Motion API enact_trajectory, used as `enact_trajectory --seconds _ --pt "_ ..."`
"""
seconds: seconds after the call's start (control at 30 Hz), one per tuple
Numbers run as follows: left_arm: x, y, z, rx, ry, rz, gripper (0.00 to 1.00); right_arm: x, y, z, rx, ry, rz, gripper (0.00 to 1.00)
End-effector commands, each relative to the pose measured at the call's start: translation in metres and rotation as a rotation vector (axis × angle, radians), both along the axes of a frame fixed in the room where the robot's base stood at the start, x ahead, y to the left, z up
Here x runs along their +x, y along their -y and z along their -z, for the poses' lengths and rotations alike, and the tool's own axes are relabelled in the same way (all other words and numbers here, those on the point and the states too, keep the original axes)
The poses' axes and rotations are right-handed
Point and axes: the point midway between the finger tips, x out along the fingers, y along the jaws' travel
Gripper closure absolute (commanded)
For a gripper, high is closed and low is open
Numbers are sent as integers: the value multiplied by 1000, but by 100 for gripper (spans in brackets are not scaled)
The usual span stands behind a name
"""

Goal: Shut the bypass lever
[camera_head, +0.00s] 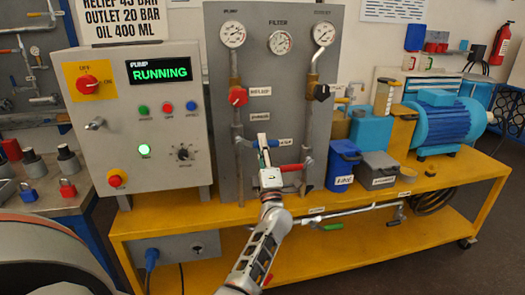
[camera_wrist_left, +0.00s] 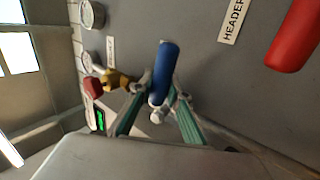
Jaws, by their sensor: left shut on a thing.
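A blue-handled lever (camera_head: 272,143), which I take for the bypass lever, sits on the grey filter panel (camera_head: 222,80) between the two vertical pipes. My left gripper (camera_head: 265,152) reaches up to it from below. In the left wrist view the blue handle (camera_wrist_left: 162,72) stands between the two fingertips of the gripper (camera_wrist_left: 158,98), which is shut on it near its lower end. A small label beside the lever is too small to read. My right gripper is not in view.
A red lever (camera_head: 292,167) lies close to the right of the gripper; a red handle (camera_wrist_left: 297,35) also shows in the left wrist view. A red knob (camera_head: 238,96) is above left. The control box (camera_head: 150,150) reads RUNNING. Blue and grey bins (camera_head: 343,165) stand right.

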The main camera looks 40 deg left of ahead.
Motion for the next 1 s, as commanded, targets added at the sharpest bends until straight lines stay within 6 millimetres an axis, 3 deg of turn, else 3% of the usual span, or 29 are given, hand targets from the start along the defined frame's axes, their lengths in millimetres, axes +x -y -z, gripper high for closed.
enact_trajectory --seconds 0.67,0.7,0.77,1.0 --pt "-1 -1 -7 -47 58 -1 100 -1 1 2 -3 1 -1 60" --pt "0 -1 -7 -47 58 -1 81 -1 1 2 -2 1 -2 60" --pt "0 -1 -7 -47 58 -1 66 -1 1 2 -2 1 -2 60" --pt "0 0 -6 -45 54 0 66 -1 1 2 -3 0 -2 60"
